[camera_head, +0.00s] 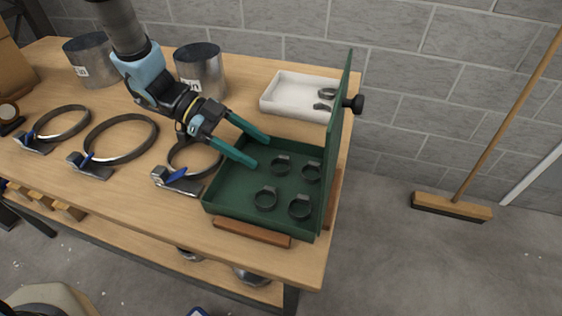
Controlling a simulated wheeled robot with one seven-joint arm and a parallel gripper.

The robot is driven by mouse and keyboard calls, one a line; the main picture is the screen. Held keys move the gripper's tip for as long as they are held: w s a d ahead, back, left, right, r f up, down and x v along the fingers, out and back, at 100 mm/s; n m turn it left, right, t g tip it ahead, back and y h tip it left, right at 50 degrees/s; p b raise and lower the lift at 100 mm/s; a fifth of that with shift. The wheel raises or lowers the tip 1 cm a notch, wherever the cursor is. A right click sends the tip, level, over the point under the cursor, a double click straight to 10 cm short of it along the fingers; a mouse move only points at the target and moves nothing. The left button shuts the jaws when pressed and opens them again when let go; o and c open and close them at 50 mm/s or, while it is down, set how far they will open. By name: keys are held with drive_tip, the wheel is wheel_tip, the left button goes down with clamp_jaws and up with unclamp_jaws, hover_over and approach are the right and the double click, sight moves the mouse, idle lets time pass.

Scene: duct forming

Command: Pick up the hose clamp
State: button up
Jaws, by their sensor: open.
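Several small dark ring-shaped hose clamps lie apart on the floor of an open green box (225,207). One hose clamp (281,165) is at the back left, one (311,172) at the back right, one (265,199) at the front left and one (300,207) at the front right. My gripper (262,153) reaches in from the upper left with two green fingers. It is open and empty, and its tips are over the back left part of the box, close to the back left clamp. I cannot tell its height above the clamp.
The green lid (336,150) stands upright along the box's right side, with a black knob (354,103). A white tray (285,92) behind holds two dark pieces. Large band rings (122,139) with blue levers lie left. Metal duct cylinders (200,70) stand behind my arm.

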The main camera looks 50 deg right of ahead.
sight(280, 162)
drive_tip(key=shift+d+p+x, duration=0.1)
drive_tip(key=shift+p+x, duration=0.4)
drive_tip(key=shift+x, duration=0.85)
drive_tip(key=shift+d+p+x, duration=0.15)
drive_tip(key=shift+p+x, duration=0.35)
drive_tip(key=shift+x, duration=0.8)
drive_tip(key=shift+c, duration=0.4)
drive_tip(key=c, duration=1)
